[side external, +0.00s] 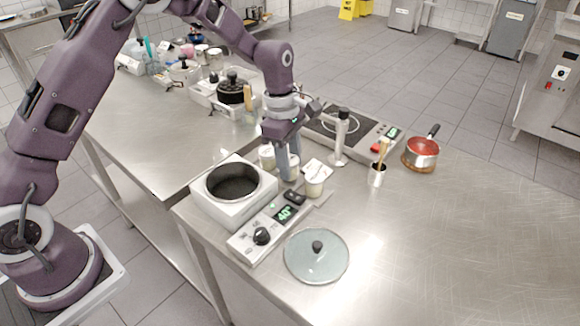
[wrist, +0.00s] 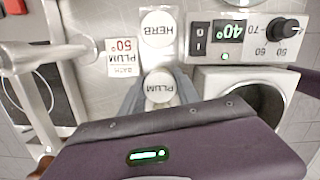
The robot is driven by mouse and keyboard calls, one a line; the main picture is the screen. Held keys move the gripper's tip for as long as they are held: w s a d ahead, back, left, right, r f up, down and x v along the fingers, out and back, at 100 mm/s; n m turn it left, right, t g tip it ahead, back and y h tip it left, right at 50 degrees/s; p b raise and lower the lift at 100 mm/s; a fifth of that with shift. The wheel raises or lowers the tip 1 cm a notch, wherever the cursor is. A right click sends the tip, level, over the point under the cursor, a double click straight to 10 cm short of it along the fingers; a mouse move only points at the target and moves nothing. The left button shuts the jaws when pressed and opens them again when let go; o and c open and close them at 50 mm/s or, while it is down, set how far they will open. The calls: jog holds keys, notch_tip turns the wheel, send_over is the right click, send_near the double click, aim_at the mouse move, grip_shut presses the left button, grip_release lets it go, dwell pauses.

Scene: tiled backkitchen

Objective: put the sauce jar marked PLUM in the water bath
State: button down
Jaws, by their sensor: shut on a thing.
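The PLUM jar (wrist: 159,88) has a round white lid with the word upside down in the wrist view. My gripper (side external: 289,170) points down and is shut on this jar, with a finger on each side. In the side view the jar (side external: 291,173) is partly hidden by the fingers. It is at or near the counter; I cannot tell if it touches. The water bath (side external: 207,203) is a white box with a round dark opening, just left of the jar in the side view and uncovered. Its display (wrist: 235,30) reads 40°.
A HERB jar (wrist: 158,22) stands close by, and another jar (side external: 267,157) is behind the gripper. A glass lid (side external: 316,262) lies in front.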

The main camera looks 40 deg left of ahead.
notch_tip(320, 180, up, 8)
jog(key=shift+r, duration=0.1)
jog(key=shift+s+a+r, duration=0.3)
jog(key=shift+s+r, duration=0.05)
jog(key=shift+s, duration=0.15)
jog(key=s+a, duration=0.4)
jog(key=s, duration=0.7)
jog(key=shift+s+a+f, duration=0.1)
jog(key=shift+s+f, duration=0.05)
jog(key=shift+f, duration=2.15)
jog(key=shift+s+a+f, duration=0.1)
jog(key=shift+f, duration=2.15)
jog(key=shift+f, duration=0.2)
